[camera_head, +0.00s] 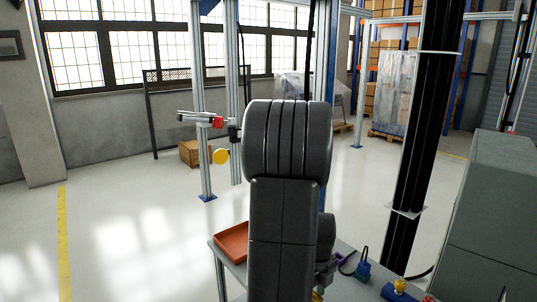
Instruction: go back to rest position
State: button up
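My own dark grey arm stands upright in the middle of the head view and covers much of the scene behind it. No object is seen held.
A table (345,289) lies behind the arm, with an orange tray (232,243), a blue item (362,271) and a yellow-and-blue item (398,290). A cardboard box (190,153) is on the floor. Left floor is clear.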

notch_tip(320, 180, up, 9)
jog(key=p, duration=0.8)
